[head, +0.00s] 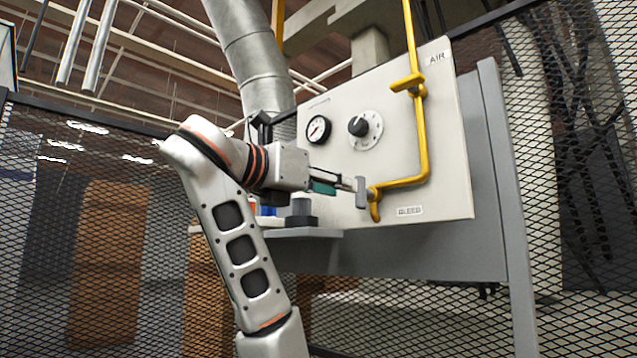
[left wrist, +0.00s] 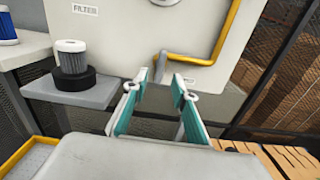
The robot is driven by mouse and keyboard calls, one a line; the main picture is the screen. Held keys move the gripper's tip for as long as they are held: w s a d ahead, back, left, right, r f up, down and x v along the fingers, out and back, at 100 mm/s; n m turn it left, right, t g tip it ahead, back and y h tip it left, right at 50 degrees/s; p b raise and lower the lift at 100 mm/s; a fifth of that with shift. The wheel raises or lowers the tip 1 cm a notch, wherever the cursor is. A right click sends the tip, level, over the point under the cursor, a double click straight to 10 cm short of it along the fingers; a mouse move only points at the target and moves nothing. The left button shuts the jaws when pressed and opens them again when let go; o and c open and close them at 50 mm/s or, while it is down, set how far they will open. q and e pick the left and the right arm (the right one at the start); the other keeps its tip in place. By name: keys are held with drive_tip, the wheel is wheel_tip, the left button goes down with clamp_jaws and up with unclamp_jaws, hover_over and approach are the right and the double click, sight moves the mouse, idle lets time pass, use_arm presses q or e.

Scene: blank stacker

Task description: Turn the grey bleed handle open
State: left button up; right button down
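The grey bleed handle (head: 361,191) stands upright at the left end of the yellow pipe (head: 424,140), left of the BLEED label (head: 410,211) on the pale panel. In the left wrist view the handle (left wrist: 160,66) shows as a short grey bar beyond the fingertips, roughly in line with the gap. My left gripper (head: 344,184) reaches in from the left with its tips close to the handle. In the left wrist view its teal-padded fingers (left wrist: 160,90) are apart with nothing between them. Whether a tip touches the handle I cannot tell. My right gripper is out of view.
The panel (head: 440,120) carries a gauge (head: 318,129) and a round dial knob (head: 358,126). A grey shelf (left wrist: 84,96) at the panel's lower left holds a filter cartridge (left wrist: 72,60) on a black base. A mesh fence (head: 110,170) stands behind.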

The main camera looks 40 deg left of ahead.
use_arm(q)
drive_tip(key=shift+s+a, duration=0.2)
drive_tip(key=shift+s, duration=2)
